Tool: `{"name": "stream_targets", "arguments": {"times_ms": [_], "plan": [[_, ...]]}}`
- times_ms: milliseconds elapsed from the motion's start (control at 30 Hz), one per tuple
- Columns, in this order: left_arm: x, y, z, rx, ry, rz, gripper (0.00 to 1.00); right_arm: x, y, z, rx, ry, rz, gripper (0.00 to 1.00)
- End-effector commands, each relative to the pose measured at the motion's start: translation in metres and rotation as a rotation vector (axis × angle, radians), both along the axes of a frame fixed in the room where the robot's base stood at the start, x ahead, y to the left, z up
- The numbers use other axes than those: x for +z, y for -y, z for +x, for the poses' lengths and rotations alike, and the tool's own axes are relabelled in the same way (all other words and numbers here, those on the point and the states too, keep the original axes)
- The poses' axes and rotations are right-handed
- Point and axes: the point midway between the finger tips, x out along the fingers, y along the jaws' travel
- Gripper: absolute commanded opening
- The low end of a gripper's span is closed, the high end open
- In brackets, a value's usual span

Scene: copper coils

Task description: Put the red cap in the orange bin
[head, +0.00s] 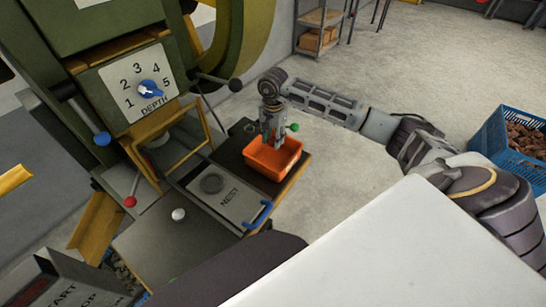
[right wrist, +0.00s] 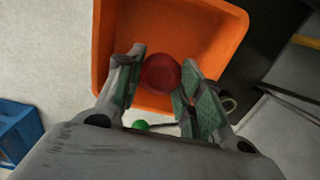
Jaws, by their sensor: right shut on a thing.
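The orange bin (head: 286,165) stands on a dark board at the right end of the press bench. In the right wrist view the bin (right wrist: 222,48) fills the upper middle. My right gripper (head: 269,140) points down over the bin's opening. It is shut on the red cap (right wrist: 160,74), which sits between the fingertips with the bin's floor behind it. I cannot tell how high the cap is above that floor. In the head view the cap is hidden by the fingers and bin wall. My left gripper is not in view.
A green press with a numbered depth dial (head: 150,90) stands left of the bin. The plate marked NEST (head: 228,199) with a blue handle lies beside the bin. A green-knobbed lever (head: 294,127) is close to my gripper. A blue crate (head: 508,150) stands on the floor at right.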

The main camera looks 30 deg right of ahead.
Motion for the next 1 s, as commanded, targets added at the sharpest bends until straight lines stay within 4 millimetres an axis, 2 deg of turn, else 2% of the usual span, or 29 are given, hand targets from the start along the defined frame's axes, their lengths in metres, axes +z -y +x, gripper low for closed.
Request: {"name": "stream_targets", "arguments": {"times_ms": [300,400,833,1000], "plan": [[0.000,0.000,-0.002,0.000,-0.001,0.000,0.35,-0.042,0.000,-0.001,0.000,-0.003,0.000,0.16],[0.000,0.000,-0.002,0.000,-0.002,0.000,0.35,-0.050,0.000,0.000,-0.001,-0.001,0.001,0.16],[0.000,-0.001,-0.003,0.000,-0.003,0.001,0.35,-0.055,0.000,0.000,0.000,-0.001,0.000,0.16],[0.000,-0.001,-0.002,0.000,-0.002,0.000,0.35,-0.068,-0.001,-0.001,0.000,-0.002,0.000,0.16]]}}
